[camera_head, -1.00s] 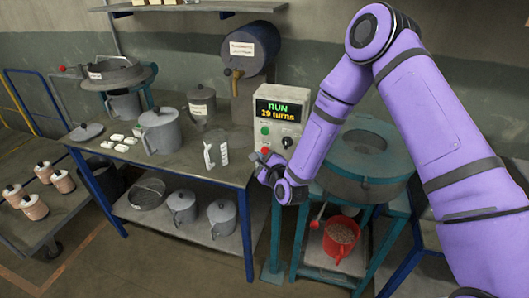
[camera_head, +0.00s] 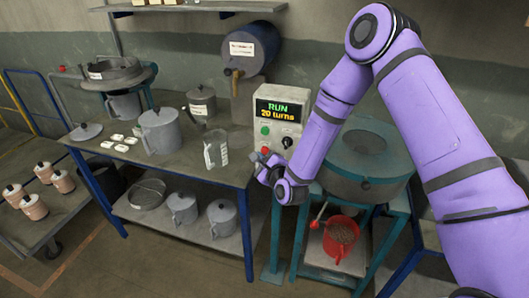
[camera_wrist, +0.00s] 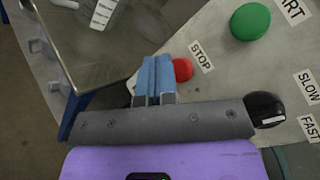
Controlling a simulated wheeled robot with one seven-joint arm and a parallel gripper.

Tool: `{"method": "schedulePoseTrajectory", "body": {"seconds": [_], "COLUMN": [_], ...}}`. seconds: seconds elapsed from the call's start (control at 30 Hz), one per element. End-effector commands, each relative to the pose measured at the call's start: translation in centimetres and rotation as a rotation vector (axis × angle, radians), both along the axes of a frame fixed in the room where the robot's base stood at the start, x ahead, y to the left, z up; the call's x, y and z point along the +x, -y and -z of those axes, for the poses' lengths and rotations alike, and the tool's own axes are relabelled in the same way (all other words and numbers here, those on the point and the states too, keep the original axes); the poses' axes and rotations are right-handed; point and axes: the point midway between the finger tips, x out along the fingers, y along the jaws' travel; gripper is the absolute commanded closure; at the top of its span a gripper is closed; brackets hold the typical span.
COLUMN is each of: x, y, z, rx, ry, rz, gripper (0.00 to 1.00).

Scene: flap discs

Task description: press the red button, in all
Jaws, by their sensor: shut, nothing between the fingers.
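The red button (camera_head: 265,150) is on the front of the grey control box (camera_head: 291,131), below the green button (camera_head: 265,130). In the wrist view the red button (camera_wrist: 183,69) sits beside the word STOP, partly behind my fingers. My gripper (camera_wrist: 155,62) is shut and empty, its blue fingertips just left of the red button in that view. I cannot tell whether they touch the box. In the head view my gripper (camera_head: 262,166) is just below the button, in front of the box. The lit display (camera_head: 278,110) reads RUN, 20 turns.
A black knob (camera_head: 287,142) marked SLOW and FAST is close to my gripper. A clear jug (camera_head: 213,150) stands left of the box on the bench (camera_head: 185,166). A teal-framed drum (camera_head: 362,160) stands to the right, with a red container (camera_head: 339,237) below.

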Motion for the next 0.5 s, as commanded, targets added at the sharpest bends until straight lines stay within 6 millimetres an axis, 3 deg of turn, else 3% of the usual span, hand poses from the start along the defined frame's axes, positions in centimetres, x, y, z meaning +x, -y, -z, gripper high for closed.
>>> {"method": "schedulePoseTrajectory", "body": {"seconds": [0.5], "x": [0.82], "y": [0.32], "z": [-0.02], "rx": [-0.001], "ry": [0.0], "rz": [0.001], "gripper": [1.0]}}
